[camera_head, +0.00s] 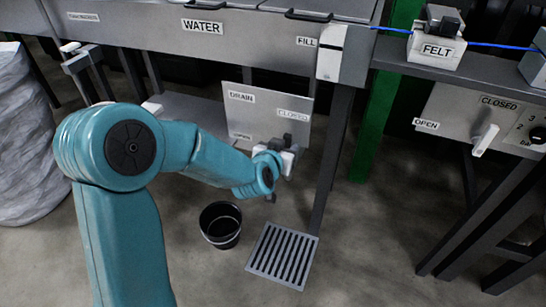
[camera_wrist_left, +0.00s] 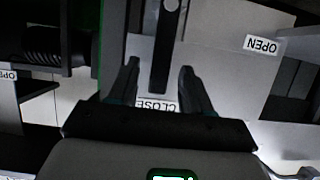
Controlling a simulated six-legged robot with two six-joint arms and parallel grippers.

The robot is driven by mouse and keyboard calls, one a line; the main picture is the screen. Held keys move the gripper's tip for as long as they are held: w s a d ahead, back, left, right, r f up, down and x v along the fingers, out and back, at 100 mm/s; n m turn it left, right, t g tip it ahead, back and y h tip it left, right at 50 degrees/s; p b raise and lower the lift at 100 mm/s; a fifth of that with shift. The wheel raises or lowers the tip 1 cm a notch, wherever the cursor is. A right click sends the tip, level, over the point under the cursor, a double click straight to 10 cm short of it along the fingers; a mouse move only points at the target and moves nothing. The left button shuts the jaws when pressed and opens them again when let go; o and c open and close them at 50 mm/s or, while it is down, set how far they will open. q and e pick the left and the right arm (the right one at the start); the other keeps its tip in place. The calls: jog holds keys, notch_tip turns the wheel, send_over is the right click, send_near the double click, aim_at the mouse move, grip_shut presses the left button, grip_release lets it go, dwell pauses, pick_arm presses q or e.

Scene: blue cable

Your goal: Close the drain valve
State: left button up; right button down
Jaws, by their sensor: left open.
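The drain valve's dark lever (camera_wrist_left: 165,50) shows in the left wrist view, running from a pivot at the top edge down towards the partly covered CLOSED label (camera_wrist_left: 157,106). The OPEN label (camera_wrist_left: 262,45) lies off to the right there. My left gripper (camera_wrist_left: 160,68) is open, with one finger on each side of the lever and visible gaps between. In the head view, my left gripper (camera_head: 284,148) is in front of the drain panel (camera_head: 262,113), just below its CLOSED label (camera_head: 293,114), and hides most of the lever. My right gripper is not in view.
A black bucket (camera_head: 221,225) and a floor grate (camera_head: 285,255) are below the gripper. The WATER tank (camera_head: 150,32) overhangs the drain panel. To the right are a green post (camera_head: 385,110) and a second panel with a white lever (camera_head: 485,140). A grey rounded container (camera_head: 22,140) stands left.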

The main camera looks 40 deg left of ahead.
pick_arm(q)
jog(key=b+v, duration=0.2)
jog(key=v, duration=1.1)
jog(key=shift+s+b, duration=0.35)
jog(key=shift+b, duration=0.05)
jog(key=shift+d+r, duration=0.1)
